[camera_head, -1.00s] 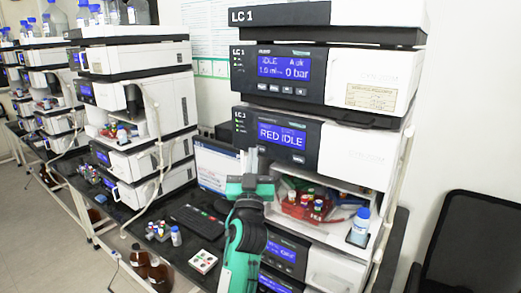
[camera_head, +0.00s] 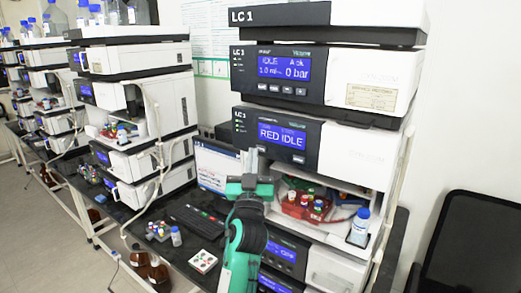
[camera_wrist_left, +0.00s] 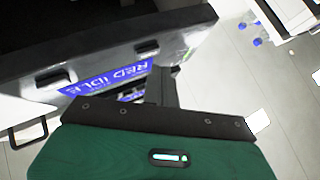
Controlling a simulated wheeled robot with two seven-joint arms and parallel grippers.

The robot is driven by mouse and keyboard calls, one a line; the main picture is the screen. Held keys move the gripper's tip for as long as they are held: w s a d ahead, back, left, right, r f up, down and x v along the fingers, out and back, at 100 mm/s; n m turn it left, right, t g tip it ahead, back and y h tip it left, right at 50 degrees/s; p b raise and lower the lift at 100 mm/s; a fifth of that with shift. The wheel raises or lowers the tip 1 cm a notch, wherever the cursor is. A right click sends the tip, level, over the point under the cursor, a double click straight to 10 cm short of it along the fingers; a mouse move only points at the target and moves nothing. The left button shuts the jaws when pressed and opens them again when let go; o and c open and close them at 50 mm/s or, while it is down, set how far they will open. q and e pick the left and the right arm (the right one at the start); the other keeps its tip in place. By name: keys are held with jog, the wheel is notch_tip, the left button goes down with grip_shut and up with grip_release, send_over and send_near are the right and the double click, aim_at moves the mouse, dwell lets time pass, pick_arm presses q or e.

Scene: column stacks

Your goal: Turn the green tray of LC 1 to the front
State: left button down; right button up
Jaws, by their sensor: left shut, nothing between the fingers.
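The LC 1 stack (camera_head: 243,17) stands at the right of the head view. Its sampler display (camera_head: 282,133) reads "RED IDLE". In the open bay below it, a red tray (camera_head: 298,210) with several capped vials is at the front. A little green shows behind it, mostly hidden; I cannot tell whether it is the green tray. My left gripper (camera_head: 251,160) is shut and empty, raised in front of the stack, left of the bay and just below the display panel. In the left wrist view the closed fingers (camera_wrist_left: 163,85) show near the display. My right gripper is not in view.
A blue-capped bottle (camera_head: 360,228) stands at the bay's right. A laptop (camera_head: 216,165), a keyboard (camera_head: 195,220), a white vial card (camera_head: 203,261) and a small bottle (camera_head: 176,237) are on the dark bench. A black chair (camera_head: 475,240) is at far right.

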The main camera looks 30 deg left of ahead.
pick_arm(q)
jog(key=shift+w, duration=0.1)
dwell(0.3)
jog(key=shift+w+b, duration=0.3)
jog(key=shift+w, duration=0.05)
jog(key=shift+w, duration=0.4)
dwell(0.6)
jog(key=shift+s, duration=0.85)
jog(key=shift+s, duration=0.1)
jog(key=shift+s+a+p, duration=0.2)
jog(key=shift+s+p, duration=0.45)
jog(key=shift+s, duration=1.75)
dwell(2.9)
